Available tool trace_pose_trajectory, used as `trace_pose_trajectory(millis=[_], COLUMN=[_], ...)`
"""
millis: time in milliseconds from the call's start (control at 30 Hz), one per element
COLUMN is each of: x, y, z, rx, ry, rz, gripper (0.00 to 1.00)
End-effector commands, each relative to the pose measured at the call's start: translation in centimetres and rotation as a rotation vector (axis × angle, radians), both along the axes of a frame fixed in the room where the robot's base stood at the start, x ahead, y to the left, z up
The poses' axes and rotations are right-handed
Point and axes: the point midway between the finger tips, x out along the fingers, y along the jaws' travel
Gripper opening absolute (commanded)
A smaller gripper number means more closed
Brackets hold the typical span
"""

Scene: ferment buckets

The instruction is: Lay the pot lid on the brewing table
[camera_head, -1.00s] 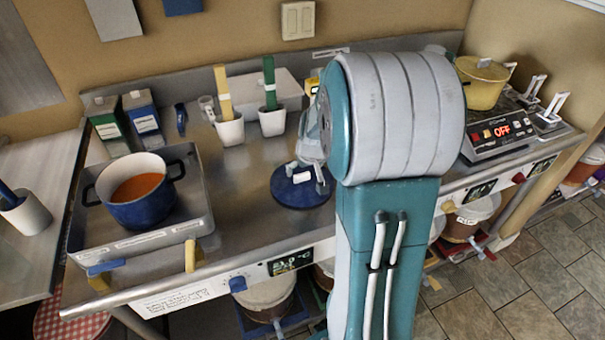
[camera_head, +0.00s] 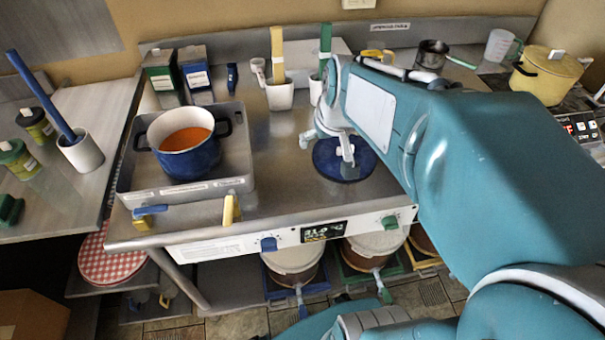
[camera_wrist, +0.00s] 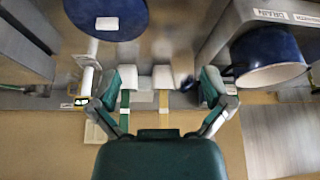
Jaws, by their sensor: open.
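The pot lid is a dark blue disc (camera_head: 335,165) with a small white block on it. It lies flat on the steel brewing table (camera_head: 285,190), right of the blue pot (camera_head: 190,158), which is open with orange liquid inside. My gripper (camera_head: 328,150) overlaps the lid in the head view, its fingers spread and empty; their exact height above it is unclear. In the wrist view the lid (camera_wrist: 105,12) is at the top, outside my open fingers (camera_wrist: 163,85), and the pot (camera_wrist: 268,58) is at right.
The pot stands in a steel tray (camera_head: 245,150). White pots with coloured handles (camera_head: 280,95) and cartons (camera_head: 160,75) stand at the back. A yellow pot (camera_head: 548,78) is at right. Bare table lies between tray and lid.

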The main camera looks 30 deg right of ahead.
Motion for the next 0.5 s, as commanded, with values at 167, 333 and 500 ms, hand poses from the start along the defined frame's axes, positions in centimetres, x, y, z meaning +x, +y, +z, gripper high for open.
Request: trace_pose_trajectory(millis=[167, 333, 500], x=[-3.5, -7.1, -10.1], y=[4.2, 7.1, 8.9], z=[1.5, 2.1, 2.1], rx=[-0.005, -0.005, -0.004], ry=[-0.024, -0.042, -0.057], rz=[0.054, 0.096, 0.126], gripper=[0.99, 0.99, 0.99])
